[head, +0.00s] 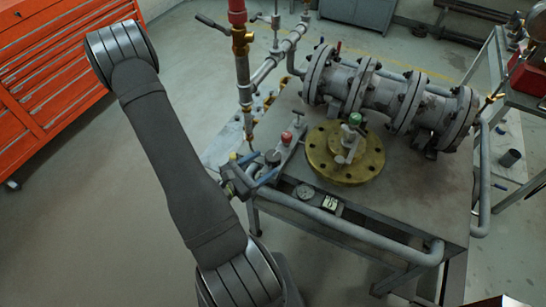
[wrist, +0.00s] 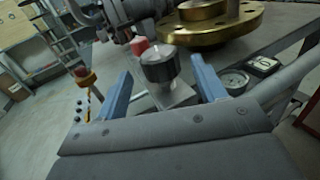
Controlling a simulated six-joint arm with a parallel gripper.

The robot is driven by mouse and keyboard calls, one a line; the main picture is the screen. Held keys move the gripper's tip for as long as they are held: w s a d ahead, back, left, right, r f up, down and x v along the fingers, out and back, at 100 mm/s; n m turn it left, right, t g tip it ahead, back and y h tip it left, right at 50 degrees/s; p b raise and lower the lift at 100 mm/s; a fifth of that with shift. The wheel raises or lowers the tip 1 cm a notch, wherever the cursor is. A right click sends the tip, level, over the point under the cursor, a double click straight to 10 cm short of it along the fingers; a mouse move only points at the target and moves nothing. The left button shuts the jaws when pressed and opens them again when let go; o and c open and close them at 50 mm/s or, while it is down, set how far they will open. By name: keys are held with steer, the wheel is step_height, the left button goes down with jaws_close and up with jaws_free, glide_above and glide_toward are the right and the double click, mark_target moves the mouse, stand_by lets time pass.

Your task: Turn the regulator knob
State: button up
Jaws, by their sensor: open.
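The regulator knob (wrist: 160,62) is a short dark cylinder with a paler, metallic-looking top, above a grey metal block (wrist: 172,95). In the head view the knob (head: 272,157) is small, at the left end of the bench. My gripper (wrist: 161,68) is open, with one blue finger on each side of the knob in the wrist view. Gaps show between the knob and both fingers, and nothing is gripped. I cannot tell how far the fingertips reach along the knob. In the head view my gripper (head: 259,168) is right beside the knob, partly hidden by my wrist.
A red cap (head: 286,136) stands close behind the knob. A round gauge (head: 305,191) sits to its right. A brass flange (head: 345,160), flanged pipework (head: 390,95) and a vertical pipe (head: 243,80) crowd the bench. A tubular rail (head: 350,236) runs along the bench front.

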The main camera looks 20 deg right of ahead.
mark_target(266, 162)
steer(key=shift+x, duration=2.3)
steer(key=c, duration=1)
